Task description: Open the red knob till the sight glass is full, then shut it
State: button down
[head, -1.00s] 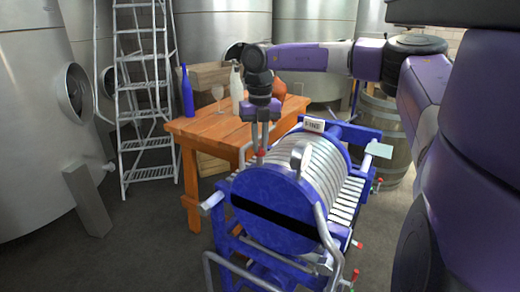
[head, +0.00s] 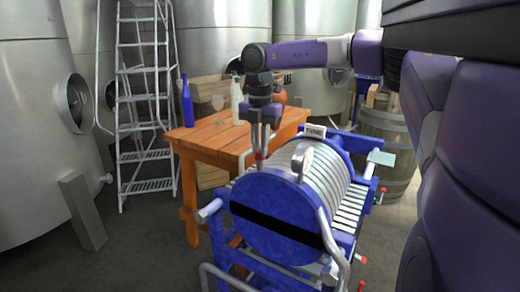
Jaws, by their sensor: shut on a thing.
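My gripper (head: 261,155) points straight down at the top left of the blue filter press (head: 275,215). Its fingers are shut on a small red knob (head: 258,157), of which only a little shows between and below the fingertips. The knob's angle is too small to read. A round pale disc on a stem (head: 301,158) stands on the press just right of the gripper. I cannot make out the sight glass or any level in it.
Other red handles (head: 362,258) sit low on the press's right side. An orange table (head: 205,140) behind holds a blue bottle (head: 187,103), a white bottle (head: 237,100) and a glass (head: 218,106). A ladder (head: 145,100) and a barrel (head: 388,140) stand beyond.

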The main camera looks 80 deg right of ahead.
jog(key=shift+d+r, duration=0.1)
jog(key=shift+r, duration=0.05)
dwell(0.3)
jog(key=c, duration=1.4)
grip_release()
jog(key=shift+c, duration=0.2)
